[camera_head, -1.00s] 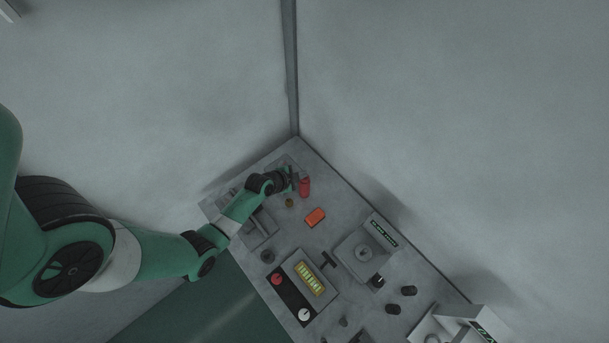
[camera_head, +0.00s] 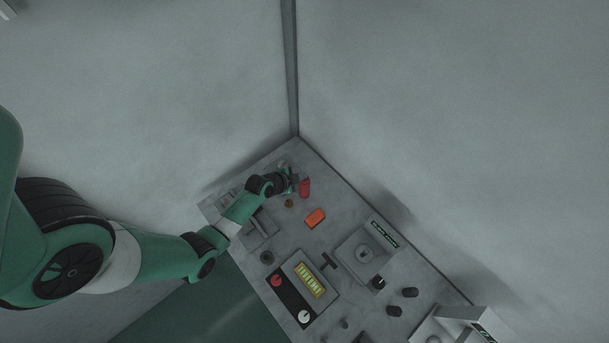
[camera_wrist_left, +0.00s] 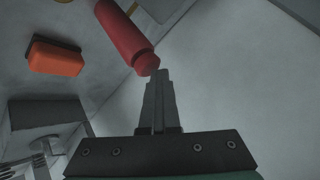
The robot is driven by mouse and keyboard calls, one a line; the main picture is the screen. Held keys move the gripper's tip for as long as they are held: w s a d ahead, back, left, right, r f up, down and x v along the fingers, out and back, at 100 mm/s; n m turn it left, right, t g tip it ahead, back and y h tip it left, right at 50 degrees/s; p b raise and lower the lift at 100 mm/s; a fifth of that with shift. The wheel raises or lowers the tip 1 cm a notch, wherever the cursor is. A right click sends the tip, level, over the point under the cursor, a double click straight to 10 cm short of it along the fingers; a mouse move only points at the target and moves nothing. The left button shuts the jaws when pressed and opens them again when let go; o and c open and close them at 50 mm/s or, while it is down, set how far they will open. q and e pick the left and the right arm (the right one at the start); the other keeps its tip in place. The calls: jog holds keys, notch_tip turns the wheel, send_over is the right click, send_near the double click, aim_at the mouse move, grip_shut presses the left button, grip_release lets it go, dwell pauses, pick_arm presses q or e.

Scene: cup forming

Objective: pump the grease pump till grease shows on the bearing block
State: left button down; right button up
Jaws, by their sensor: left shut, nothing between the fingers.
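A red cylinder (camera_head: 305,188) with a narrower red cap, which looks like the grease pump, stands near the far corner of the bench. It also shows in the left wrist view (camera_wrist_left: 125,32). My left gripper (camera_head: 295,180) is right beside its top. In the left wrist view the closed fingertips (camera_wrist_left: 160,76) are at the cap, with nothing between them; I cannot tell whether they touch it. I cannot single out the bearing block with certainty, and no grease is discernible. My right gripper is not in view.
An orange block (camera_head: 315,218) lies near the red cylinder, with a small brass-coloured round part (camera_head: 289,203) beside it. A control panel (camera_head: 302,287), a grey fixture with a round hub (camera_head: 365,253) and several dark knobs stand toward the front. Walls meet behind the bench corner.

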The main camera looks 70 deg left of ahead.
pick_arm(q)
jog(key=shift+r+p, duration=1.35)
jog(key=shift+r, duration=0.2)
notch_tip(320, 180, up, 5)
jog(key=p, duration=0.4)
